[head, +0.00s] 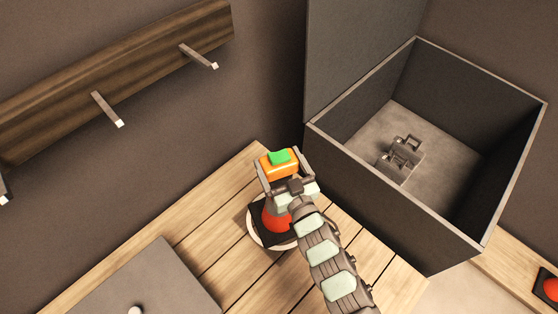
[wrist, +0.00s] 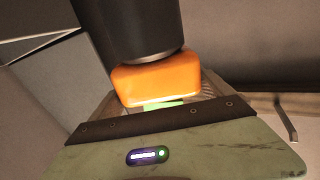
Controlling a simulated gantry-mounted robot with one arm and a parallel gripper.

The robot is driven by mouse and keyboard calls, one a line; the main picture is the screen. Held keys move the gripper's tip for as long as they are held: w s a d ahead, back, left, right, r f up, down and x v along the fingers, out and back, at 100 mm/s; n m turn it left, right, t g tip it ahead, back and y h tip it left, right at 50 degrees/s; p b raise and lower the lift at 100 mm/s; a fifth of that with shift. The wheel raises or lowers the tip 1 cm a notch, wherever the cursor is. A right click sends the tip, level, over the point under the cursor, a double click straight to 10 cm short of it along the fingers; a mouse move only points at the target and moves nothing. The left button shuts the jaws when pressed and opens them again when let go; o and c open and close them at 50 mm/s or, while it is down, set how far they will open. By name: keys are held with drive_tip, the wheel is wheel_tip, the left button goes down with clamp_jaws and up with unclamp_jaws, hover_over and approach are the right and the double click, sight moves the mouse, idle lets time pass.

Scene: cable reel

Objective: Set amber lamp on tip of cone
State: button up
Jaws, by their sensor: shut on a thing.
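The amber lamp (head: 279,168) is an orange block with a green patch on its upper face. My gripper (head: 284,173) is shut on it, with one finger on each side. The lamp also shows in the wrist view (wrist: 157,80), with a thin green strip at its lower edge. In the head view the red cone (head: 275,218) stands on a square black base, just below my gripper in the picture. My wrist hides its tip and right side. I cannot tell how high the lamp is above the cone, or whether they touch.
The cone's base lies on a pale round disc (head: 252,233) on the slatted wooden table (head: 225,268). A tall grey open box (head: 465,235) with metal parts inside stands close at right. A grey panel (head: 150,285) lies front left. Pegs (head: 108,109) jut from a wall board.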

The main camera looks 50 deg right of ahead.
sight(284, 173)
drive_tip(key=shift+f, duration=0.5)
drive_tip(key=o, duration=1.4)
drive_tip(key=p+v, duration=0.3)
drive_tip(key=shift+s+a+r, duration=0.1)
drive_tip(key=shift+s, duration=0.2)
drive_tip(key=p+v, duration=0.5)
drive_tip(key=v, duration=0.2)
drive_tip(key=shift+s+a, duration=0.1)
drive_tip(key=shift+s, duration=0.05)
